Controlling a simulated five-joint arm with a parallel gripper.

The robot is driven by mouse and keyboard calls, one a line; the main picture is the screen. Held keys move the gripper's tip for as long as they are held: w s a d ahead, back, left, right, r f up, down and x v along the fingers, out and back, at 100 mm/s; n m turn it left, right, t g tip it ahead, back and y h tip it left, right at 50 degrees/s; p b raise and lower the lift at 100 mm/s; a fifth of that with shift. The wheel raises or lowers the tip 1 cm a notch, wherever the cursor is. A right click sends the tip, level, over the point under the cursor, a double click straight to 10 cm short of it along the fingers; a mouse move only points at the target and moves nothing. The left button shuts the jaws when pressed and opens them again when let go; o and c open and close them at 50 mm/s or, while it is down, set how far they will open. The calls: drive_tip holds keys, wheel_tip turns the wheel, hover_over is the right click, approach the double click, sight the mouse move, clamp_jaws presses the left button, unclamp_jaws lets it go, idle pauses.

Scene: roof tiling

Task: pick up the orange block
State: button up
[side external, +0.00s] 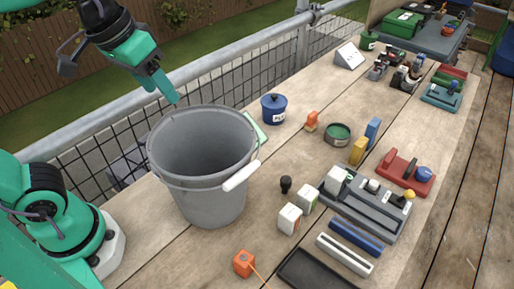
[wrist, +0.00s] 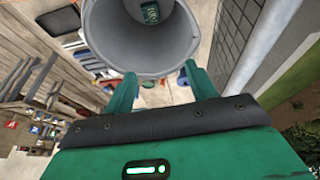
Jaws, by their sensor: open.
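A small orange block (side external: 243,263) sits on the wooden deck at the front, with a thin orange line running from it. A second small orange piece (side external: 311,120) stands farther back, right of the blue pot; I cannot tell which is the task's block. My gripper (side external: 170,97) is raised above the left rim of the grey bucket, well away from both. Neither orange piece can be made out clearly there.
The grey bucket (side external: 205,200) with a white handle grip stands between my gripper and the orange pieces. A dark green item (wrist: 150,12) lies inside it. A blue pot (side external: 273,108), white boxes (side external: 289,218) and a grey tray (side external: 365,205) crowd the deck. A railing runs behind.

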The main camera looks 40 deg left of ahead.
drive_tip(key=d+g, duration=0.2)
drive_tip(key=d, duration=0.9)
drive_tip(key=n+g+y, duration=0.1)
drive_tip(key=g, duration=0.1)
hover_over(244, 258)
wheel_tip(244, 258, down, 21)
drive_tip(key=shift+f, duration=0.65)
drive_tip(key=shift+f, duration=0.1)
drive_tip(key=shift+f, duration=1.15)
drive_tip(key=shift+f, duration=0.1)
drive_tip(key=shift+f, duration=2.5)
drive_tip(key=shift+c, duration=0.3)
